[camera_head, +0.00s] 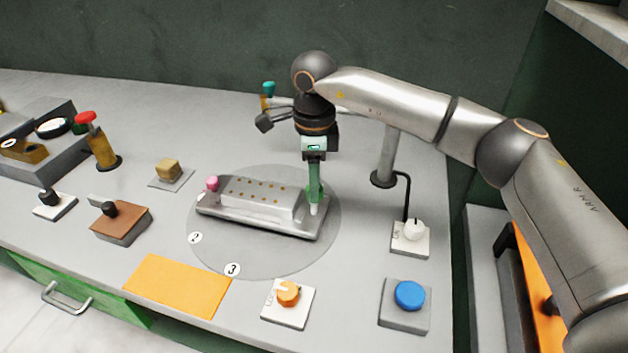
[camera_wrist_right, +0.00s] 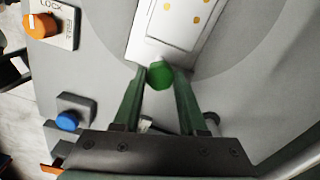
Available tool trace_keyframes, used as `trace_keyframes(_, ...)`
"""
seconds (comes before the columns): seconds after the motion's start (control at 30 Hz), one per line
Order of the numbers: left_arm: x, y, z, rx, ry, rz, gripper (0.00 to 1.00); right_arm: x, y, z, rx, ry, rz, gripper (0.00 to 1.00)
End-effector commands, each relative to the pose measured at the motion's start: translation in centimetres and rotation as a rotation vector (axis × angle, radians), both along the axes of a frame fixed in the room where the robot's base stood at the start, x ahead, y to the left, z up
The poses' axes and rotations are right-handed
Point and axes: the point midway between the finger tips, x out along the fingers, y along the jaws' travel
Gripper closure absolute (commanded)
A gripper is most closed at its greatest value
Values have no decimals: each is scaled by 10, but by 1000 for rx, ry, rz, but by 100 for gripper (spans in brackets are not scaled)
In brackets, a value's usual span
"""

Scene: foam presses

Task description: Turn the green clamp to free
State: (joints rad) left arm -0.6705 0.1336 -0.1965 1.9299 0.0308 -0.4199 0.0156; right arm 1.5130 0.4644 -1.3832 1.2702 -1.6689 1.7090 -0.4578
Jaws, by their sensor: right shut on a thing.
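The green clamp (camera_wrist_right: 159,74) shows in the right wrist view as a green knob at the near end of a pale metal mould (camera_wrist_right: 143,40). My right gripper (camera_wrist_right: 159,72) is shut on it, one finger on each side. In the head view my right gripper (camera_head: 315,205) points down at the right end of the mould (camera_head: 258,215), and its fingers hide most of the clamp. A pink knob (camera_head: 212,184) stands at the mould's left end. Which way the clamp is turned cannot be told. My left gripper is not in view.
The mould sits on a round grey plate (camera_head: 215,255). An orange knob (camera_head: 288,293), a blue button (camera_head: 409,295) and a white knob (camera_head: 413,229) stand in front and to the right. A grey post (camera_head: 388,155) rises behind. An orange mat (camera_head: 178,286) lies front left.

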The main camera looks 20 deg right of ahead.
Motion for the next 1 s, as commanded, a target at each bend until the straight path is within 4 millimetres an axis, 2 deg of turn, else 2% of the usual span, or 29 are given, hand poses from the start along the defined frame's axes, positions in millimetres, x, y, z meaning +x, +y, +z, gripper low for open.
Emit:
trace_keyframes(0.3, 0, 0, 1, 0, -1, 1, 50, 0, -1, 1, -1, -1, -88, 100)
trace_keyframes(0.77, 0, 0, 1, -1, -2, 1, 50, 0, -1, 1, -1, -1, -98, 100)
trace_keyframes(0.8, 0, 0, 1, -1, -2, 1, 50, 0, -1, 1, -1, -1, -98, 54)
trace_keyframes(1.0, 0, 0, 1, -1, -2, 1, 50, 0, -1, 0, -1, 0, -97, 31)
